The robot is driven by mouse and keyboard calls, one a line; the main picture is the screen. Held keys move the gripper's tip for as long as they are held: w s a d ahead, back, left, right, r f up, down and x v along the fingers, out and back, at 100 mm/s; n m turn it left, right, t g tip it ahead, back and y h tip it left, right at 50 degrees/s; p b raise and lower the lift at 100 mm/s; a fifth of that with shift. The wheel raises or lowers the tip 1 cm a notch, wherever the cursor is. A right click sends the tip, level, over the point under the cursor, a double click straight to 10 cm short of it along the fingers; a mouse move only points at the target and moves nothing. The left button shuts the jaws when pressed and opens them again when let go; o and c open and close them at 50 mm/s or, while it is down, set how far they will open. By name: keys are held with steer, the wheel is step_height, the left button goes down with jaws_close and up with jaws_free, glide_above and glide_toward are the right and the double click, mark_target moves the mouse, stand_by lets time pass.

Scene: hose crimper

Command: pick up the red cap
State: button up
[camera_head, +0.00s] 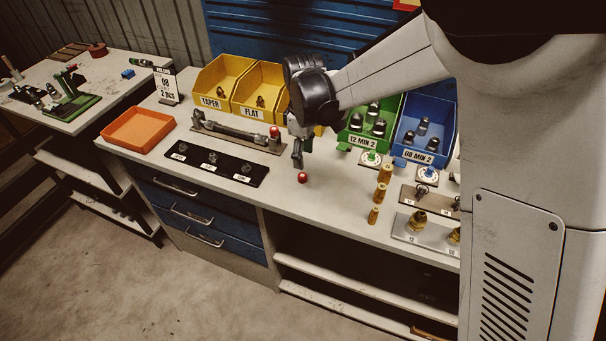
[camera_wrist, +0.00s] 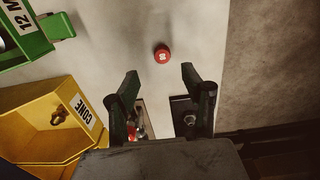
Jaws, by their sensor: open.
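A small red cap (camera_head: 303,177) lies alone on the light worktop near its front edge. In the wrist view the red cap (camera_wrist: 162,54) shows from above with a pale mark on top, beyond my fingertips and roughly centred between them. My gripper (camera_head: 298,160) hangs above the worktop, just behind and left of the cap in the head view. In the wrist view its two dark fingers (camera_wrist: 159,78) are apart with nothing held between the tips. Another red piece (camera_head: 274,131) sits at the right end of the hose assembly.
Behind stand yellow bins (camera_head: 222,82), a green bin (camera_head: 371,122) and a blue bin (camera_head: 425,125). A black mat with fittings (camera_head: 212,178) and an orange tray (camera_head: 138,128) lie left. Brass pieces (camera_head: 379,192) stand right of the cap. Worktop immediately around the cap is clear.

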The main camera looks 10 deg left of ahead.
mark_target(302, 175)
steer(key=shift+s+a+f+p, duration=0.1)
steer(key=shift+f+p, duration=0.15)
steer(key=shift+f, duration=1.7)
steer(key=shift+s+a+f+p, duration=0.1)
steer(key=shift+f+p, duration=0.15)
steer(key=shift+f, duration=1.7)
steer(key=c, duration=0.8)
steer(key=shift+r, duration=0.1)
